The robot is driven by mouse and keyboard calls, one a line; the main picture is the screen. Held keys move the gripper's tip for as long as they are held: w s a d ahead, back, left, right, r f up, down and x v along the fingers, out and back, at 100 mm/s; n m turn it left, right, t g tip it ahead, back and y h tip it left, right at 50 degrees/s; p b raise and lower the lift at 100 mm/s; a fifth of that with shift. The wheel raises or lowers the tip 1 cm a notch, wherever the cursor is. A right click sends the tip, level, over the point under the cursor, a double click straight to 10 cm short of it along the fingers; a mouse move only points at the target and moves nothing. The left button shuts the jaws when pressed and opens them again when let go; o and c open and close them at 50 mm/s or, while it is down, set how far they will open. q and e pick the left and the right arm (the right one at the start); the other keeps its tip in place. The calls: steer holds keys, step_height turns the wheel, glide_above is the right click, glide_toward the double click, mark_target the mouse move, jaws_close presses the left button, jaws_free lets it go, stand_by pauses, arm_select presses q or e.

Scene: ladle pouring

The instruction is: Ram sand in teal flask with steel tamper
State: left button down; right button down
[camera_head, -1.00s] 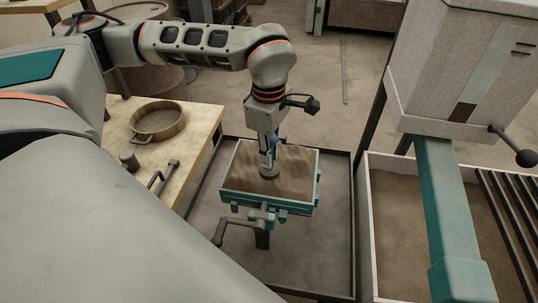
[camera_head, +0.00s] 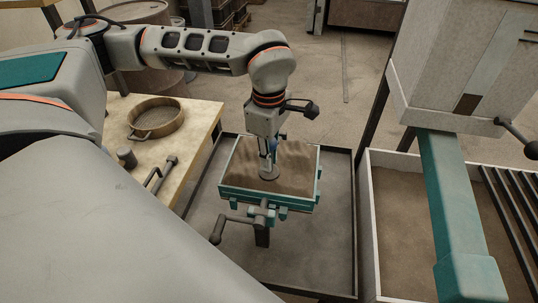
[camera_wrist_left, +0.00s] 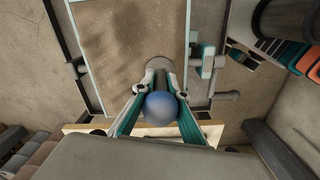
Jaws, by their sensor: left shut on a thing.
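The teal flask (camera_head: 300,193) is a shallow rectangular frame filled with brown sand (camera_head: 292,162), held on a stand. My left gripper (camera_head: 267,146) points down and is shut on the tamper's handle. In the left wrist view, a blue ball (camera_wrist_left: 161,108) tops the tamper between the two fingers (camera_wrist_left: 160,82). The sand there shows darker uneven patches. My right gripper is not in view.
A wooden bench (camera_head: 119,111) at left holds a round sieve (camera_head: 157,120), a small dark cylinder (camera_head: 127,158) and a handled tool (camera_head: 161,175). A dark-rimmed tray (camera_head: 335,239) lies under the flask. At right are a sand bin (camera_head: 398,230) and a hopper with a teal chute (camera_head: 455,205).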

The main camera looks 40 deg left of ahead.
arm_select(q)
steer(key=shift+f, duration=0.4)
steer(key=shift+r+p, duration=1.45)
steer(key=shift+r, duration=0.6)
steer(key=shift+f, duration=0.1)
steer(key=shift+s+a, duration=0.15)
steer(key=shift+a, duration=0.2)
steer(key=s+a, duration=0.3)
steer(key=a, duration=0.3)
steer(key=shift+a+p, duration=0.15)
steer(key=shift+p, duration=0.3)
steer(key=shift+f, duration=0.1)
